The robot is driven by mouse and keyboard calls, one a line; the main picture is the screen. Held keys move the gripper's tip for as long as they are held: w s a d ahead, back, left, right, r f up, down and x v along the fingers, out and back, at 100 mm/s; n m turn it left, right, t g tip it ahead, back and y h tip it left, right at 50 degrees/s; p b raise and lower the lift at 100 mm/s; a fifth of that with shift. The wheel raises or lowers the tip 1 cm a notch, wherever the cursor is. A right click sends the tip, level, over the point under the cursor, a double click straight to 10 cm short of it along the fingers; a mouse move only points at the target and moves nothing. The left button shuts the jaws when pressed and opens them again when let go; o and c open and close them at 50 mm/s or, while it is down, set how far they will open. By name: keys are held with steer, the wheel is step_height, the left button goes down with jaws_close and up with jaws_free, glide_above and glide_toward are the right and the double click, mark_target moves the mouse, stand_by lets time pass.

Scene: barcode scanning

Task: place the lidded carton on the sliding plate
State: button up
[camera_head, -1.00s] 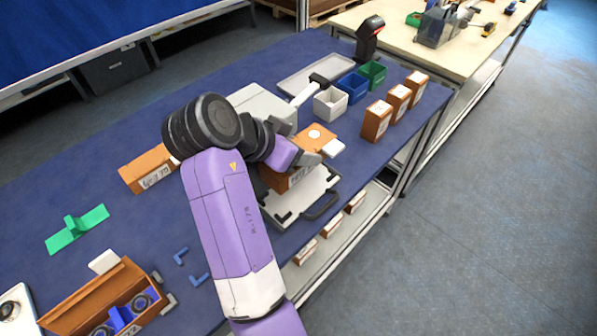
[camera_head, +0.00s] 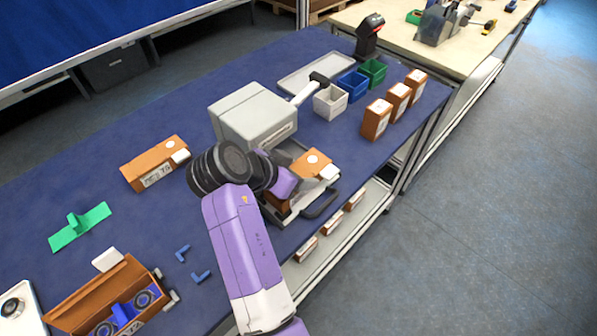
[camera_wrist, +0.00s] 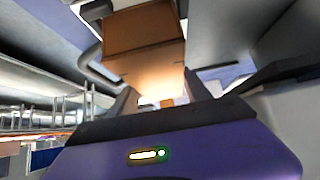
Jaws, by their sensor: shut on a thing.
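The lidded carton (camera_head: 312,161) is brown with a white round spot and a white tab on top. My gripper (camera_head: 298,187) is shut on it, its fingers on the carton's near side. In the wrist view the carton (camera_wrist: 145,40) sits between the fingers. The sliding plate (camera_head: 284,214) is pale with a dark handle (camera_head: 322,204), in front of the grey box-shaped machine. The carton is over or on this plate; my gripper hides its lower part, so I cannot tell whether it touches.
The grey machine (camera_head: 245,112) stands just behind the plate. Another brown carton (camera_head: 155,165) lies to the left. An open carton with round parts (camera_head: 110,300) is at lower left. Small bins (camera_head: 330,103) and upright brown cartons (camera_head: 376,120) stand at upper right.

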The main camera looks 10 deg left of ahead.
steer(key=o, duration=1.4)
steer(key=shift+c, duration=0.2)
steer(key=b+v, duration=0.1)
steer(key=v, duration=1.1)
steer(key=shift+b, duration=0.35)
steer(key=shift+s, duration=0.15)
